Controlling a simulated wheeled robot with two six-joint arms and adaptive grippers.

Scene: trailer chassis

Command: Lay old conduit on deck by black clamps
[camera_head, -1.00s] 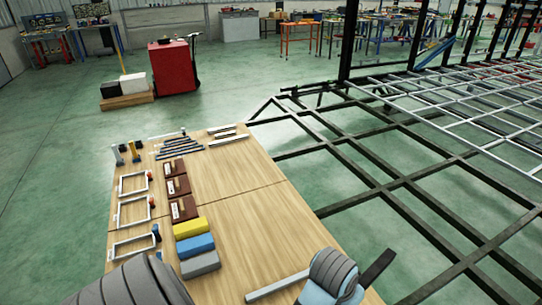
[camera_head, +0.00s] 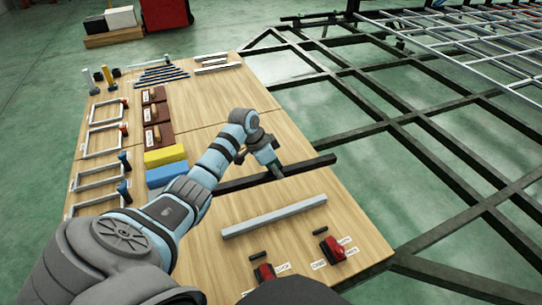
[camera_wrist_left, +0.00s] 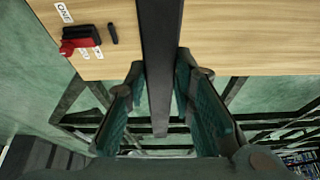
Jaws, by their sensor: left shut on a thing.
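My left gripper (camera_head: 274,170) is shut on a long dark bar (camera_head: 310,164), which may be the old conduit. The bar lies crosswise just over the wooden deck (camera_head: 350,205), with its right end at the deck's edge; I cannot tell if it touches. In the left wrist view the dark bar (camera_wrist_left: 160,60) runs between both fingers. A grey square bar (camera_head: 275,215) lies on the deck nearer me. My right gripper is not in view.
Yellow and blue blocks (camera_head: 165,156), brown boxes (camera_head: 157,114) and white frames (camera_head: 100,140) fill the deck's left side. Dark chassis beams (camera_head: 400,150) stand open to the right over green floor. Bare wood lies right of the blocks.

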